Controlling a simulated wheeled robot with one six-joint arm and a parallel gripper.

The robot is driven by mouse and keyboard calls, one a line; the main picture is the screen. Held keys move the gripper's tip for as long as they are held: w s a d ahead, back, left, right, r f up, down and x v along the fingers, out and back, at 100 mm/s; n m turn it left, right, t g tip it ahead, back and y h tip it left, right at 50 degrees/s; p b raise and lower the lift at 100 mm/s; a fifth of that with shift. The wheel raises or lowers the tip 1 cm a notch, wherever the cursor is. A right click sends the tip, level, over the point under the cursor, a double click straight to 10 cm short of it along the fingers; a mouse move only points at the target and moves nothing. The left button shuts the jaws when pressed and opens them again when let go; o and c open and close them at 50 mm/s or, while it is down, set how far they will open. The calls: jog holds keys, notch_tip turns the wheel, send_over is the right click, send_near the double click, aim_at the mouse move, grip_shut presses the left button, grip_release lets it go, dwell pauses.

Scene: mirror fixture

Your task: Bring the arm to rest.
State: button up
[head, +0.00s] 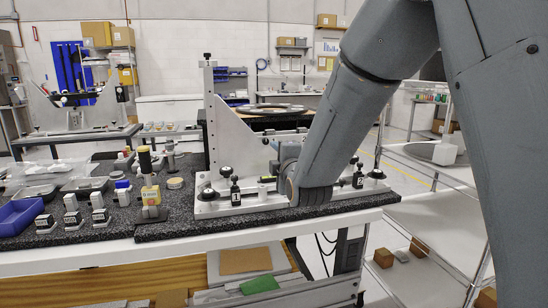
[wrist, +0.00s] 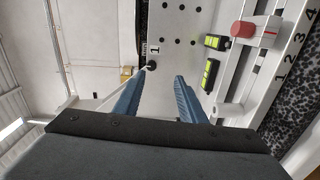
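My gripper (wrist: 158,88) shows in the wrist view with two blue fingers spread apart and nothing between them. In the head view my grey arm comes down from the upper right, and its wrist end is low over the fixture; the fingers are hidden there. The mirror fixture (head: 229,140) has a pale upright plate on a white base with black knobs and labels 1 and 2. In the wrist view a pale plate (wrist: 180,48) with holes and a label 1 lies beyond the fingertips. I cannot tell whether my wrist touches the fixture.
In the wrist view, a red-topped piece (wrist: 243,30) and two black-and-yellow pieces (wrist: 209,75) are at right. Open floor shows beyond the bench at right.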

jog(key=s+d+f+m+g+h, duration=0.4)
jog(key=s+d+f+m+g, duration=0.4)
jog(key=s+d+f+m, duration=0.5)
jog(key=s+d+f+m+g, duration=0.2)
jog(key=s+g, duration=0.1)
jog(key=s, duration=0.5)
jog(key=s+d+f+m+g, duration=0.2)
jog(key=s+f+m+g, duration=0.1)
jog(key=s, duration=0.5)
jog(key=s+d+f+m+g, duration=0.2)
jog(key=s, duration=0.6)
jog(key=shift+d+f+m+g+h, duration=0.15)
jog(key=shift+d+m+g+h, duration=0.15)
jog(key=shift+g+h, duration=0.1)
